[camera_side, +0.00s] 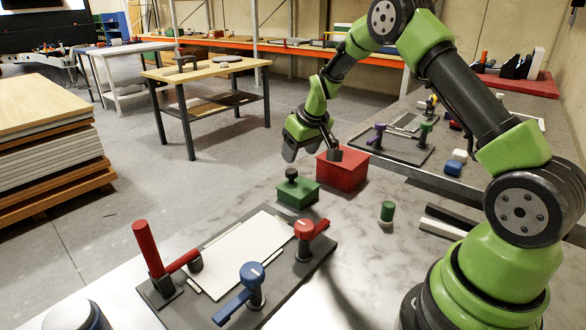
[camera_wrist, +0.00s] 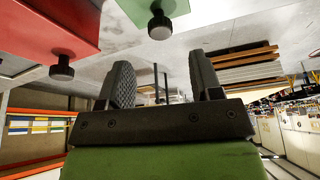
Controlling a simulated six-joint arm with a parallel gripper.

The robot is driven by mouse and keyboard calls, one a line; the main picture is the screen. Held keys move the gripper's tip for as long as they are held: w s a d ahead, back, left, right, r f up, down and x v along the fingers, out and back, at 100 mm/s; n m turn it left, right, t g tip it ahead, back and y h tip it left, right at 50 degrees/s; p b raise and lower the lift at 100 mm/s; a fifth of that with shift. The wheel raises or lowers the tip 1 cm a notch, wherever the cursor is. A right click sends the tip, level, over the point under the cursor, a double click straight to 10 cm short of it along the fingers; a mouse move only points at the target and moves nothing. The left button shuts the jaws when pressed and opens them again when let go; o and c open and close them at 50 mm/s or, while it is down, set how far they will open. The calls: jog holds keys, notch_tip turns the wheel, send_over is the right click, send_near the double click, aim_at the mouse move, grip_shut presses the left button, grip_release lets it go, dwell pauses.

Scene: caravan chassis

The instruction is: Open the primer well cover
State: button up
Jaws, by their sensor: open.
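Two lidded boxes with black knobs stand on the marbled worktop, a green one (camera_side: 297,194) and a larger red one (camera_side: 345,176). I cannot tell which is the primer well. Both lids look shut. The green box's knob (camera_side: 291,174) stands clear in the side view. My gripper (camera_side: 308,150) is above and behind the boxes, close to the red one. In the wrist view my gripper (camera_wrist: 160,80) has its fingers apart with nothing held. There the red box (camera_wrist: 45,25) and its knob (camera_wrist: 62,68) are at upper left, and the green box (camera_wrist: 148,8) is at the top.
A dark panel (camera_side: 323,258) with a white plate, a red upright handle (camera_side: 148,248), a red lever (camera_side: 304,229) and a blue lever (camera_side: 252,275) lies in front. A green-capped cylinder (camera_side: 387,212) stands to the right. Another fixture panel (camera_side: 400,152) is behind. Bare worktop lies between.

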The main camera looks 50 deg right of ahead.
aim_at(292, 171)
jog(key=x, duration=0.7)
